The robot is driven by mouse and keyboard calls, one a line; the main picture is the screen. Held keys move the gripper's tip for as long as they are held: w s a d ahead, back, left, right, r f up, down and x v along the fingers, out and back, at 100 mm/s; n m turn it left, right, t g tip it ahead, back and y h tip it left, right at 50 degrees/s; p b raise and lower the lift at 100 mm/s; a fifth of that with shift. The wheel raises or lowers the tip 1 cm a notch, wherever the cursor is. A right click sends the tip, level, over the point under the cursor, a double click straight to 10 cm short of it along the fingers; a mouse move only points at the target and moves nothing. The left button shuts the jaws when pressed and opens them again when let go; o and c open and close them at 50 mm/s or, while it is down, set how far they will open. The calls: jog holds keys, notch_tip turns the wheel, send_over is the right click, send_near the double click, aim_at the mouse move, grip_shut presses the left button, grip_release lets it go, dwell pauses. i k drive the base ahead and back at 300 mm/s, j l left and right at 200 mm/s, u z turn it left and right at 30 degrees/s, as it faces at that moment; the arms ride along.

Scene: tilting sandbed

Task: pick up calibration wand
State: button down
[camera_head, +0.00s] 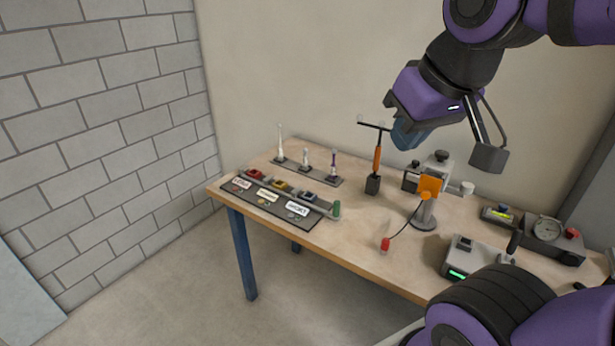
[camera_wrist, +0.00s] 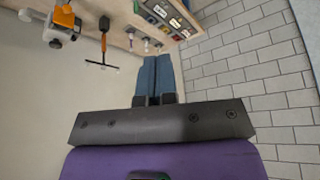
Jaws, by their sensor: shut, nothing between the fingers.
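The calibration wand (camera_head: 378,155) is a T-shaped tool with an orange grip, a black crossbar and pale balls at the bar's ends. It stands upright in a dark block (camera_head: 373,184) on the workbench. In the wrist view the wand (camera_wrist: 103,45) shows upside down, left of my fingers. My gripper (camera_head: 404,138) has blue fingers and is just right of the wand's crossbar in the head view, above the bench. In the wrist view the fingers (camera_wrist: 155,58) are pressed together with nothing between them. I cannot tell the exact gap in depth to the wand.
The wooden workbench (camera_head: 268,172) carries a rack of slim tools (camera_head: 308,167) and a labelled tray (camera_head: 260,213) at left. An orange-headed stand (camera_head: 428,190) with a cable and red plug is right of the wand. A gauge (camera_head: 546,229) sits farther right. Bare wood lies left of the wand.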

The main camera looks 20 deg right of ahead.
aim_at(375, 167)
jog(key=i+j, duration=0.5)
jog(key=j, duration=0.25)
jog(key=i+j, duration=0.25)
jog(key=i+j+z, duration=0.15)
jog(key=j+z, duration=0.2)
jog(key=i+j+z, duration=0.15)
jog(key=j+z, duration=0.25)
jog(key=i+j+z, duration=0.1)
jog(key=j+z, duration=0.25)
jog(key=i+l+z, duration=0.15)
jog(key=i+z, duration=0.2)
jog(key=i, duration=0.1)
